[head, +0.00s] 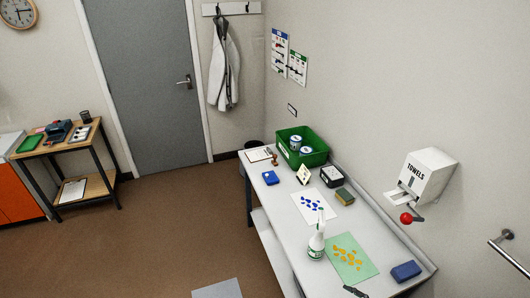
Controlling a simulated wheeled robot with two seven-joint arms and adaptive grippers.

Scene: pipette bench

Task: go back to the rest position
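Neither of my grippers shows in the head view, and no arm of mine can be made out. The white bench (285,215) runs along the right wall. On it stand a white spray bottle (316,243), a white sheet with blue spots (315,206) and a green sheet with orange spots (349,258). A green crate (289,152) with two tins inside stands at the bench's far end. A small dark thing (355,291) lies at the bottom edge, too cut off to name.
A towel dispenser (427,175) hangs above the bench, with a red knob (406,218) below it. A blue block (406,271) lies near the bench's right edge. The brown floor (150,235) left of the bench is open. A small table (66,140) stands by the door (150,80).

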